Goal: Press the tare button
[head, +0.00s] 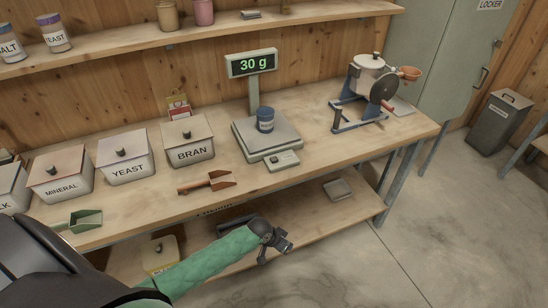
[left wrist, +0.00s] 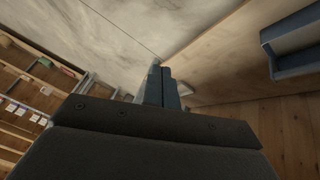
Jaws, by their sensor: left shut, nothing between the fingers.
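A bench scale (head: 266,137) stands on the worktop in the head view, with a dark blue tub (head: 265,119) on its pan. Its post display (head: 251,63) reads 30 g in green. A small pale panel (head: 282,160) sits at the scale's front edge; its button markings are too small to read. My left gripper (head: 280,243) is at the end of the green-sleeved arm, in front of the bench and apart from the scale. Its fingers are shut and empty in the left wrist view (left wrist: 160,86). My right gripper is out of view.
Lidded bins marked MINERAL (head: 61,174), YEAST (head: 125,156) and BRAN (head: 188,141) line the bench's left. A hand-cranked mill (head: 368,92) stands right. A lower shelf (head: 300,212) runs below the worktop.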

